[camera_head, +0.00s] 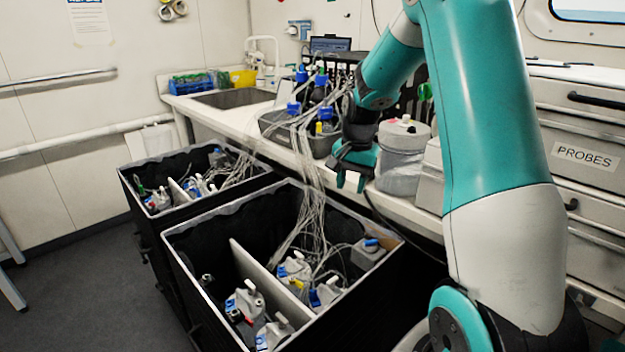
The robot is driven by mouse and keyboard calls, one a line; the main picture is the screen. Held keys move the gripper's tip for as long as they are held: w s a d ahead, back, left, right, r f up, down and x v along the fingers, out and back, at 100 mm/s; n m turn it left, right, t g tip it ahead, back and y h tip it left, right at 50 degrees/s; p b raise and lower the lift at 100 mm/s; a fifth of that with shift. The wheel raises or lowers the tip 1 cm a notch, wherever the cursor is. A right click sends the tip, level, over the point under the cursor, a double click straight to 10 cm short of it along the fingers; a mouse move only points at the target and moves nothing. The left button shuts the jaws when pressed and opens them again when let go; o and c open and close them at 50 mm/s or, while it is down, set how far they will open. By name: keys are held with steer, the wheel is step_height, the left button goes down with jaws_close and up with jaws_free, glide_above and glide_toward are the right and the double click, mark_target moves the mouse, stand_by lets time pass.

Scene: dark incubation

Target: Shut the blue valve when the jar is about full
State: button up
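My gripper (351,181) hangs over the bench's front edge, just left of a large clear jar (400,165) with a white lid. Its two fingertips point down with a small gap between them, and I see nothing held. Several blue valve-like parts show: one on a grey block (371,243) at the right of the front black bin, others (293,108) among tubes on the bench. I cannot tell which is the task's blue valve. Several jars (246,304) with tubes stand in the front bin. Their fill levels are too small to tell.
Two black bins stand on the floor, the front one (200,290) with a white divider. Bundled clear tubes (308,185) run from the bench into them. A sink (235,98) is in the bench (205,108). Drawers marked PROBES (584,157) are at right.

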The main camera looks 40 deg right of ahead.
steer(key=a+r+n, duration=0.2)
steer(key=a, duration=0.4)
steer(key=s+a+r+n+y, duration=0.1)
steer(key=a+r+n, duration=0.2)
steer(key=a, duration=0.4)
steer(key=shift+s+n+t+p, duration=0.25)
steer(key=shift+n+t+p, duration=0.05)
steer(key=shift+p, duration=0.05)
steer(key=shift+o, duration=0.2)
steer(key=shift+r, duration=0.1)
